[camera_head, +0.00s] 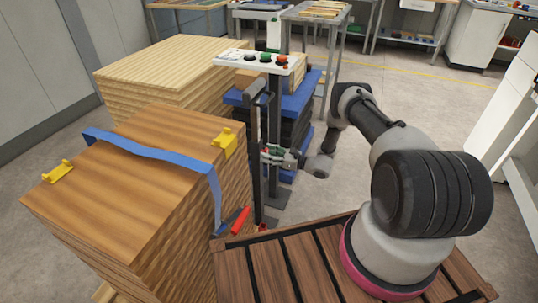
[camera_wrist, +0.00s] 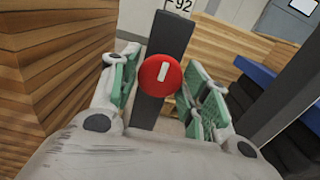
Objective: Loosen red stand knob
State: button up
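The red stand knob (camera_wrist: 160,76) shows in the wrist view as a round red disc with a white bar mark, slightly tilted from upright. It sits on a dark upright post (camera_wrist: 171,40). My gripper (camera_wrist: 160,90) is open, with one green-padded finger on each side of the knob and a visible gap at both sides. In the head view my gripper (camera_head: 276,157) is at the dark stand post (camera_head: 257,165), beside the wood stack. The knob itself is hidden or too small to tell in the head view.
A tall wood stack (camera_head: 130,190) with a blue strap (camera_head: 150,153) and yellow corner pieces stands close on the left. A white control panel (camera_head: 258,61) with several buttons tops a nearby post. Blue and black equipment (camera_head: 292,115) stands behind. Open floor lies at the right.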

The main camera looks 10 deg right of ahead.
jog(key=c, duration=0.4)
jog(key=shift+n, duration=9.4)
jog(key=shift+s+f, duration=0.1)
jog(key=o, duration=1)
